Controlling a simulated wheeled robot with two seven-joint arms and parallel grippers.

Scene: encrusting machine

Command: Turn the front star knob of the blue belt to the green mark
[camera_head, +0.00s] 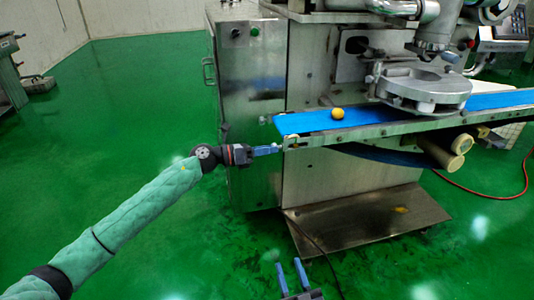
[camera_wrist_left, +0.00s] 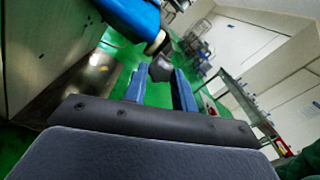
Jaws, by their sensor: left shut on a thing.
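The blue belt (camera_head: 302,122) runs along the machine's front and ends at the left. Its dark star knob (camera_wrist_left: 160,69) sits between my left fingertips in the left wrist view, just beyond the belt's end (camera_wrist_left: 134,14). In the head view the knob is too small to make out. My left gripper (camera_head: 279,149) is at the belt's left end, shut on the knob; its two blue fingers also show in the left wrist view (camera_wrist_left: 160,82). My right gripper (camera_head: 290,270) is low at the bottom edge, its fingers apart and empty. I cannot make out a green mark.
A yellow-orange ball (camera_head: 337,114) rests on the belt. A round metal turntable (camera_head: 425,88) stands over the belt. A steel plate (camera_head: 370,222) lies low under the belt, with a cable beside it. The green floor (camera_head: 150,110) on the left is mostly free.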

